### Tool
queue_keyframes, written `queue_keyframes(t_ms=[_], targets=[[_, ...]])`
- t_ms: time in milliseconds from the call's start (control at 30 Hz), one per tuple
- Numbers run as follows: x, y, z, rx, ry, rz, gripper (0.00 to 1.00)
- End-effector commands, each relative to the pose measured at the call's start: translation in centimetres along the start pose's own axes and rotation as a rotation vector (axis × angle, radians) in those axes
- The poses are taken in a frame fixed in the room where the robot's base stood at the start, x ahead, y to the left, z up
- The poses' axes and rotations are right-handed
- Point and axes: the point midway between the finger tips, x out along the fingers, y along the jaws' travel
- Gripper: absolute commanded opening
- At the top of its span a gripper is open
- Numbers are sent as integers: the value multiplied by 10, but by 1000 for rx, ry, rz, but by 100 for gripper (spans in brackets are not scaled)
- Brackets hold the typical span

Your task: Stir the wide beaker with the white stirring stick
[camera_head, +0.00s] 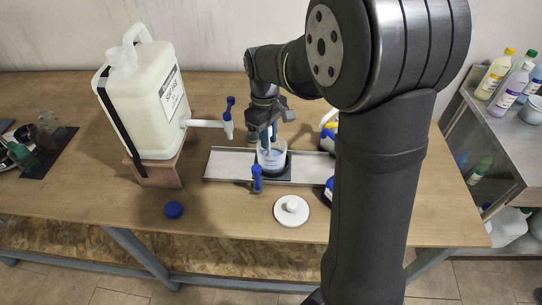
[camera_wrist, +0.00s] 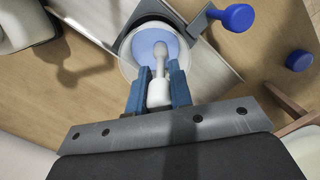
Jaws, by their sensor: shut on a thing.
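The wide beaker (camera_head: 272,158) stands on the metal tray, held in a dark holder with a blue knob (camera_head: 256,178). It contains bluish liquid, which shows in the wrist view (camera_wrist: 155,44). My gripper (camera_head: 268,133) is above the beaker, pointing down. In the wrist view its blue fingers (camera_wrist: 158,92) are shut on the white stirring stick (camera_wrist: 159,62). The stick's far end is over or in the liquid, inside the beaker's rim; its depth is hard to tell. Much of the stick is hidden by the fingers in the head view.
A large detergent drum (camera_head: 148,98) with a spigot (camera_head: 210,123) stands left of the tray (camera_head: 228,165). A blue cap (camera_head: 173,210) and a round white lid (camera_head: 291,211) lie in front. My arm hides bottles at the right. Bare table lies at front left.

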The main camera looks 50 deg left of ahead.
Motion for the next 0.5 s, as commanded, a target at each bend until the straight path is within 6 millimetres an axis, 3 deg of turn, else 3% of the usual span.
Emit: queue_keyframes(t_ms=[67,100,167,267,500], targets=[[-2,15,-4,4,3,2,0],[-2,7,-10,0,1,2,0],[-2,0,-1,4,2,2,0],[-1,13,2,6,2,2,0],[-3,9,-2,3,2,2,0]])
